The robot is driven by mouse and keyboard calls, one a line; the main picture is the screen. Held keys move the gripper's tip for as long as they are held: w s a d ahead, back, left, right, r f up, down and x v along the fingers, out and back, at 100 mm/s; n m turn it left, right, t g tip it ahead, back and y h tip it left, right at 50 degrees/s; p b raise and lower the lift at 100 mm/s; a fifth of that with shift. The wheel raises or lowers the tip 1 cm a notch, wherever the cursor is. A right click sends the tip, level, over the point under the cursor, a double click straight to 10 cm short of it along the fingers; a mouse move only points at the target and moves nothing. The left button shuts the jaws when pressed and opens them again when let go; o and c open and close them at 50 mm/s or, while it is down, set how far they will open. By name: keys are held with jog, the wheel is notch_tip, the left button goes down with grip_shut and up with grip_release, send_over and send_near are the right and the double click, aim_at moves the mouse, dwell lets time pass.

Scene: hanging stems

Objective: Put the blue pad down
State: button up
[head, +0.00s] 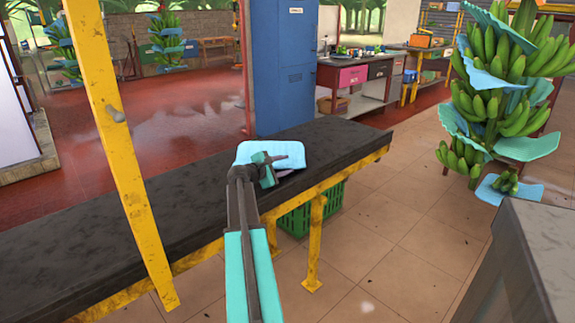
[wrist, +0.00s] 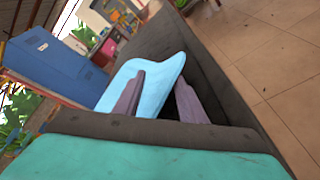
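The blue pad (head: 272,148) is a light-blue, slightly curved sheet at the far end of the black bench (head: 190,190). It appears to lie on or just above the bench top; contact underneath is hidden. My gripper (head: 286,167) is right at the pad, over the bench. In the wrist view the two grey fingers of my gripper (wrist: 161,80) stand apart. The pad (wrist: 152,72) shows between and beyond them, with a dark gap beside the right finger. I see no finger clamped on it.
A yellow post (head: 120,150) rises in front of the bench at left. A green crate (head: 310,212) is under the bench. A hanging banana bunch (head: 490,100) with blue pads is at right. A blue cabinet (head: 285,65) stands behind. The near bench top is clear.

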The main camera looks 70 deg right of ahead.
jog(key=shift+w+a, duration=0.1)
jog(key=shift+a, duration=0.1)
jog(key=v, duration=1.3)
jog(key=shift+a, duration=0.25)
